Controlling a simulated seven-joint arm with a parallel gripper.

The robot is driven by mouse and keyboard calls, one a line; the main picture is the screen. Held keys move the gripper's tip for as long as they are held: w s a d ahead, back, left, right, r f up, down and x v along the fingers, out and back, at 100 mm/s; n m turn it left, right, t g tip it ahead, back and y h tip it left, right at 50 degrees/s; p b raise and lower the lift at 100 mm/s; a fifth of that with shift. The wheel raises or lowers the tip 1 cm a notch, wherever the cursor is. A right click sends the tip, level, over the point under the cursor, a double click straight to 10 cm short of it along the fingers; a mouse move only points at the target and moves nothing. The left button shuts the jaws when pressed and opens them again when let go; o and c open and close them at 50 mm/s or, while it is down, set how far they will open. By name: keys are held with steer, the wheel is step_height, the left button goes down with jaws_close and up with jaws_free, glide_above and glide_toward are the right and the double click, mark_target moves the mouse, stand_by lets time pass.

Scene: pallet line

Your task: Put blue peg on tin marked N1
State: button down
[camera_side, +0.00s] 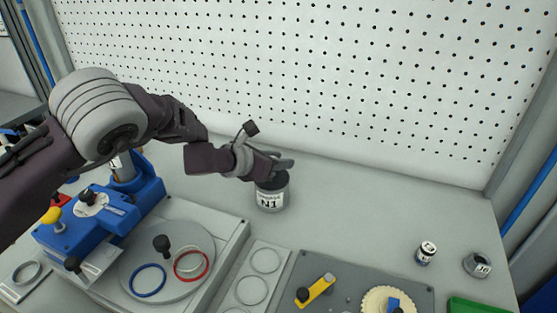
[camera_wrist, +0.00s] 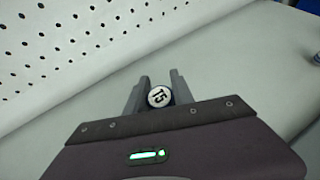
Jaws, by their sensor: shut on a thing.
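The tin marked N1 (camera_side: 270,199) stands upright on the grey bench, a dark pot with a white label. My gripper (camera_side: 283,165) is right above its top in the side view and hides part of its rim. In the wrist view my gripper (camera_wrist: 160,90) is shut on a small round piece, apparently the blue peg (camera_wrist: 158,97). Its white end face carries a mark like 15 or T5, with a dark bluish edge. The fingers hide the held piece in the side view. I cannot tell whether it touches the tin. The tin does not show in the wrist view.
A blue press (camera_side: 120,215) and a tray with rings (camera_side: 232,245) stand at left. A grey plate with a yellow lever (camera_side: 316,291) and a cream gear lies in front. A small white-topped jar (camera_side: 426,254) and a dark pot (camera_side: 477,265) stand at right. The pegboard rises behind.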

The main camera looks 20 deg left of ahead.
steer(key=shift+f, duration=0.15)
steer(key=c, duration=1.1)
jaws_free()
